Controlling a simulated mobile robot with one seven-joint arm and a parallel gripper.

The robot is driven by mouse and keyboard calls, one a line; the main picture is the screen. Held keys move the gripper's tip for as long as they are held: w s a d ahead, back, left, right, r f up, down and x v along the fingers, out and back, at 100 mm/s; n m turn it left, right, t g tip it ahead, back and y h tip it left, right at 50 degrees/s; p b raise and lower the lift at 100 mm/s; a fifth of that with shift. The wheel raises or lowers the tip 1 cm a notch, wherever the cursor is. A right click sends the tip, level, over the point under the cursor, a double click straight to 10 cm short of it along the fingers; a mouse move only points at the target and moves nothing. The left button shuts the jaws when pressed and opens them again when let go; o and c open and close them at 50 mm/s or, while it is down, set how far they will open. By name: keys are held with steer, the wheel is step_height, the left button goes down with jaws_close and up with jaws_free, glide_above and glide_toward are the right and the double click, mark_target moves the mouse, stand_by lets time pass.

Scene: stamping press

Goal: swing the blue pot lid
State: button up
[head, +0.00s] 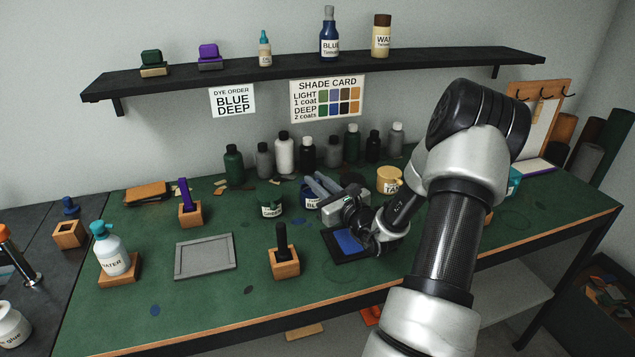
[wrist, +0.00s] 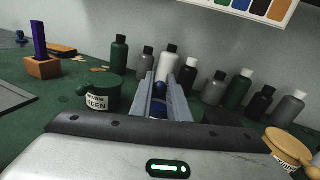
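The blue pot (head: 311,203) stands on the green bench, its label partly showing below my gripper in the head view. Its blue lid (wrist: 159,112) and round blue knob (wrist: 160,88) show between my fingers in the wrist view. My gripper (head: 316,181) reaches over the pot from the right, with its two grey fingers close together. In the wrist view the fingers (wrist: 160,80) lie one on each side of the knob and appear to press on it. The lid's rim is mostly hidden by the fingers and hand, so I cannot tell whether it sits flush.
The green pot (head: 271,205) stands just left of the blue pot. A yellow-tan pot (head: 389,180) stands to the right. Several bottles line the back. A blue ink pad (head: 347,242) lies under my wrist. A stamp in a wooden block (head: 285,262) and a grey frame (head: 205,257) stand in front.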

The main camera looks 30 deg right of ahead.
jaws_close()
steer(key=shift+s+f+b, duration=0.1)
steer(key=shift+f+b, duration=0.45)
steer(key=shift+b, duration=0.4)
steer(key=shift+s+f+t+b, duration=0.1)
steer(key=shift+s+t+b, duration=0.05)
steer(key=shift+t+b, duration=0.55)
steer(key=shift+a, duration=0.1)
steer(key=o, duration=0.6)
jaws_free()
steer(key=s, duration=0.5)
steer(key=s+f, duration=0.1)
steer(key=s, duration=1.1)
steer(key=shift+s+f, duration=0.2)
steer(key=shift+f, duration=0.15)
